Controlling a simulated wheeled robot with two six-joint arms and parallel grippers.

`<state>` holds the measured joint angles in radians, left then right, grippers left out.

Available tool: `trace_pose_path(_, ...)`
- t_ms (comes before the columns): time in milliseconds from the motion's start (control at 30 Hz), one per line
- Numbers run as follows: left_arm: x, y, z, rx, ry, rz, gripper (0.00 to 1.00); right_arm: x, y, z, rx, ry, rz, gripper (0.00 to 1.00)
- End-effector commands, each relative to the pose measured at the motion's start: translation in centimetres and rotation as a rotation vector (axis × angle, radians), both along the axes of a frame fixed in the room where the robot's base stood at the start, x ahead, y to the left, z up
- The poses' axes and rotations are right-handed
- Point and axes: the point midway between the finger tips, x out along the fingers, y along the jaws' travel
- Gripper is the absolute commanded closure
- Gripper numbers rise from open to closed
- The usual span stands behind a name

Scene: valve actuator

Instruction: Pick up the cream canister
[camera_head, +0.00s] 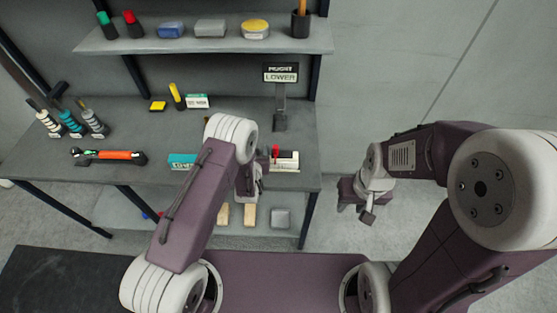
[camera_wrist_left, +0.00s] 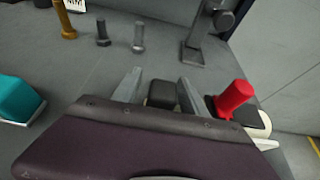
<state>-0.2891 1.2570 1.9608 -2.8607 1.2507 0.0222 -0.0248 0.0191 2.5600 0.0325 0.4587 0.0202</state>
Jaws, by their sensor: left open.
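A cream object (camera_head: 289,158), which looks like the canister, lies at the bench's front edge, with a red part standing up from it. In the left wrist view a cream and black rounded end (camera_wrist_left: 262,122) shows at right, behind the red part (camera_wrist_left: 234,98). My left gripper (camera_head: 257,178) is beside it, partly hiding its left end. In the wrist view its two grey fingers (camera_wrist_left: 160,92) are apart, with a dark block (camera_wrist_left: 162,95) seen between them; contact cannot be told. My right gripper (camera_head: 356,204) hangs right of the bench, fingers apart and empty.
A teal box (camera_head: 183,161) and an orange-handled tool (camera_head: 108,156) lie left on the bench (camera_head: 150,125). A sign post (camera_head: 280,95) stands behind. A shelf (camera_head: 200,43) holds several items. Metal bolts (camera_wrist_left: 138,38) stand beyond the left fingers.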

Motion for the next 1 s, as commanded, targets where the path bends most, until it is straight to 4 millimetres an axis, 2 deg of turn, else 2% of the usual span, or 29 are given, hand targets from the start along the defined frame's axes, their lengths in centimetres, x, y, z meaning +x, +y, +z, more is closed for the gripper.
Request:
trace_pose_path(100,-0.04,0.00,0.02,0.000,0.000,0.000,0.52,0.00,0.00,0.00,0.000,0.000,0.000,0.64)
trace_pose_path(267,-0.05,0.00,0.03,0.000,0.000,0.000,0.96,0.00,0.00,0.00,0.000,0.000,0.000,0.64)
trace_pose_path(300,-0.05,0.00,0.04,0.000,0.000,0.000,1.00,0.00,0.00,0.00,0.000,0.000,0.000,0.64)
trace_pose_path(1000,-0.06,0.01,0.03,-0.001,0.000,0.000,1.00,0.00,0.00,0.00,0.000,0.000,0.000,0.64)
